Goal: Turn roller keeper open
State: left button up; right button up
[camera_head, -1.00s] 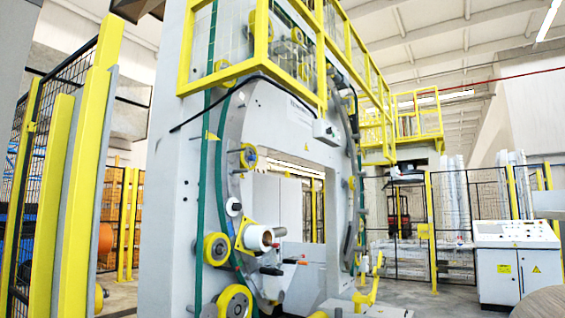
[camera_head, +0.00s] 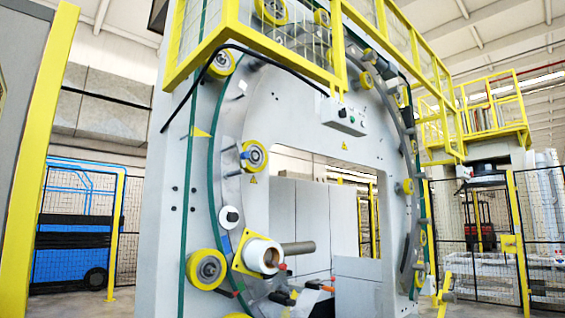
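The coil wrapping machine (camera_head: 205,150) stands in the middle of the head view, with a large upright ring (camera_head: 233,185) on its face. A white film roll (camera_head: 262,254) sits on a yellow plate low on the left of the ring. Small levers with orange or red tips (camera_head: 318,286) show just below and right of the roll. I cannot tell which part is the roller keeper, or whether it is open. Neither of my grippers is in view.
Yellow rollers (camera_head: 206,269) line the ring. A yellow railing (camera_head: 205,50) runs above. A yellow post (camera_head: 38,150) stands close on the left, with a blue machine (camera_head: 70,250) behind it. Mesh fencing (camera_head: 480,240) closes off the right.

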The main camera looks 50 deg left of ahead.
aim_at(244, 155)
jog(key=i+u, duration=0.25)
jog(key=i, duration=0.15)
jog(key=i+l+u, duration=0.2)
jog(key=i, duration=0.2)
jog(key=i+l+u, duration=0.25)
jog(key=i, duration=0.15)
jog(key=i+l+u, duration=0.1)
jog(key=u, duration=0.25)
jog(key=i+l+u, duration=0.45)
jog(key=u, duration=0.25)
